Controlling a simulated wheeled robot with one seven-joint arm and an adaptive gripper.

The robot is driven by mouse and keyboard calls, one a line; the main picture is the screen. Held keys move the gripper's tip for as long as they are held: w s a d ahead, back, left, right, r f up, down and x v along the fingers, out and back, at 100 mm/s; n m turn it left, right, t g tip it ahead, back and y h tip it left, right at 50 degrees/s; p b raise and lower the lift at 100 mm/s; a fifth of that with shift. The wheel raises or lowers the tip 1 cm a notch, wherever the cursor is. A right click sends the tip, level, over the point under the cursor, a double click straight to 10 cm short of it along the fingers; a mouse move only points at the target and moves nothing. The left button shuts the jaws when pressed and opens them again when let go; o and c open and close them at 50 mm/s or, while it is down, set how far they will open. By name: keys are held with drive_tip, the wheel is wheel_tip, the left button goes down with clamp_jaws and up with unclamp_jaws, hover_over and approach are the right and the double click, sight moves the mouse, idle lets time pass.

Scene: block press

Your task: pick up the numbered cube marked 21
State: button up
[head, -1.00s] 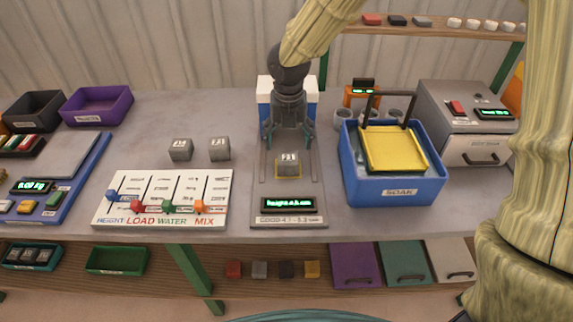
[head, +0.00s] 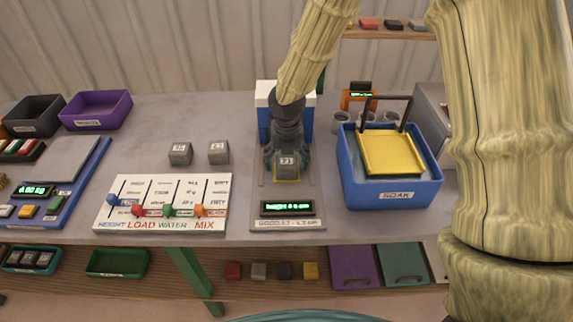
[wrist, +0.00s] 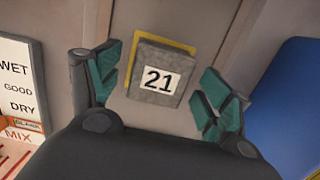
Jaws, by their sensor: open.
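The grey cube marked 21 (wrist: 157,80) sits on the yellow-outlined spot of the height gauge (head: 261,205), and it also shows in the head view (head: 286,168). My gripper (head: 287,158) is open, directly over and around the cube. In the wrist view my gripper (wrist: 162,88) has one green-padded finger on each side of the cube, with a gap on both sides. The cube's number faces up toward the wrist camera.
Two more grey cubes (head: 180,153) (head: 218,152) stand to the left, their numbers hard to read. A slider panel (head: 165,190) lies left of the gauge. A blue soak tub (head: 350,185) with a yellow tray (head: 390,152) is close on the right.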

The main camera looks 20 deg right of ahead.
drive_tip(key=shift+f, duration=0.85)
drive_tip(key=shift+c, duration=0.4)
drive_tip(key=c, duration=1.4)
drive_tip(key=shift+w+r, duration=0.1)
drive_tip(key=shift+r, duration=0.1)
